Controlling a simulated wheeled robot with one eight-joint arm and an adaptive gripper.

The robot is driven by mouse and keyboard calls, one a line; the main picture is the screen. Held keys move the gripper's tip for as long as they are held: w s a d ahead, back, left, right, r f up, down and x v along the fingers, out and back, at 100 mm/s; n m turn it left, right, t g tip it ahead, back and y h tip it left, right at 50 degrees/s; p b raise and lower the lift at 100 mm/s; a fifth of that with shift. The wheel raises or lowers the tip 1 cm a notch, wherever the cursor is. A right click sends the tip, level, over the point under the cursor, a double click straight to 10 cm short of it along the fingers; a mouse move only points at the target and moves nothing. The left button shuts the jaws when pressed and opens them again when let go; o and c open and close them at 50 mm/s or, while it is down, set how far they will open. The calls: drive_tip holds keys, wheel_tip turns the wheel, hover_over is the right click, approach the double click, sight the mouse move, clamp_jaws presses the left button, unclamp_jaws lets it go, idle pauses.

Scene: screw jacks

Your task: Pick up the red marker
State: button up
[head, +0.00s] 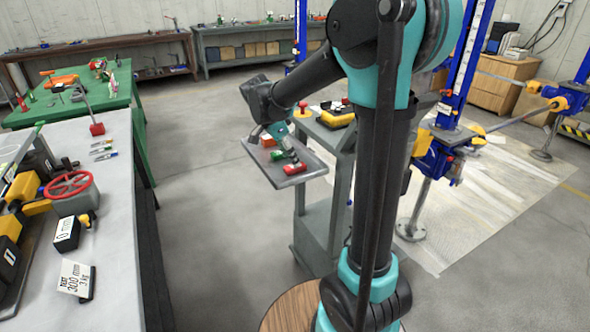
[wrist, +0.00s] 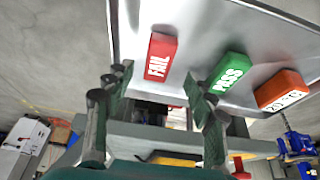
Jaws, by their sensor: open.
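The red marker, a block lettered FAIL (wrist: 160,57), lies on a grey metal tray (wrist: 200,25) in the wrist view. In the head view the red marker (head: 295,169) is near the tray's front edge. My gripper (head: 284,147) is above the tray at the end of my arm, just behind the red marker. In the wrist view my gripper (wrist: 155,88) has its two fingers spread apart with nothing between them. The red marker is beyond the fingertips. A green PASS block (wrist: 230,73) lies beside it, close to the right finger.
An orange block (wrist: 282,90) lies on the tray, right of the green one. The tray adjoins a grey cart (head: 325,180). A grey workbench (head: 115,210) with a red handwheel (head: 68,185) stands left. A blue screw jack (head: 445,130) stands right. Floor between bench and cart is clear.

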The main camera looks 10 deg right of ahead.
drive_tip(key=shift+x, duration=1.85)
drive_tip(key=shift+s, duration=0.1)
drive_tip(key=c, duration=1.3)
drive_tip(key=shift+o, duration=0.2)
